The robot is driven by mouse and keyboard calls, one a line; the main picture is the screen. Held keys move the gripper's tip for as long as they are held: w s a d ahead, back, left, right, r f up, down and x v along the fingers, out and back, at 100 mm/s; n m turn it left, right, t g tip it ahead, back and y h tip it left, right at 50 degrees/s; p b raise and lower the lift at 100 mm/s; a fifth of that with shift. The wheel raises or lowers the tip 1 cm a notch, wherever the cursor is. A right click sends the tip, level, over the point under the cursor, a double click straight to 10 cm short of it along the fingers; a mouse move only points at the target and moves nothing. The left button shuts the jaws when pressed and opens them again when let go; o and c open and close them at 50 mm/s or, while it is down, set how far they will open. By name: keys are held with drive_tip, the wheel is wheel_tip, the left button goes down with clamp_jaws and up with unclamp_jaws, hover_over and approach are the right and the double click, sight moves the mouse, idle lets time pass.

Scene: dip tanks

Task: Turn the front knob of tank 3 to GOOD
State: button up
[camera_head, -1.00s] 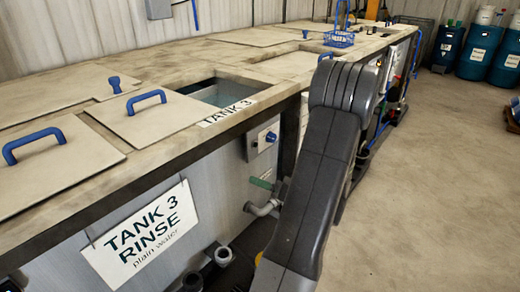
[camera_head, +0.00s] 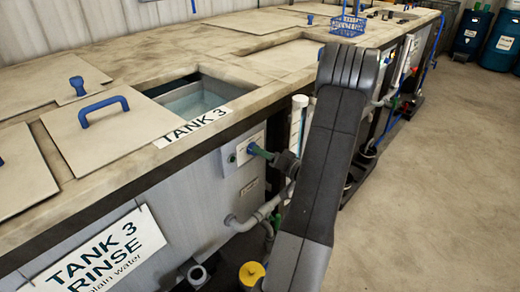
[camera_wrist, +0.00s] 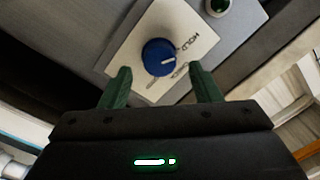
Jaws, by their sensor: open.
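The blue knob (camera_wrist: 159,57) sits on a pale label plate in the wrist view, with a white mark on its face. The word HOLD shows beside it; a second word below is partly hidden and hard to read. My gripper (camera_wrist: 161,86) is open, its two green fingers either side of and just short of the knob, with nothing between them. The TANK 3 RINSE sign (camera_head: 105,255) hangs to the left.
A small green lamp (camera_wrist: 217,6) is near the knob. Grey pipes (camera_head: 245,222) and a yellow-capped fitting (camera_head: 251,272) are below the box. The tank's open water bay (camera_head: 195,98) is above. The floor (camera_head: 430,190) to the right is clear.

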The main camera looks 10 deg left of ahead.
drive_tip(key=shift+x, duration=1.2)
drive_tip(key=c, duration=1)
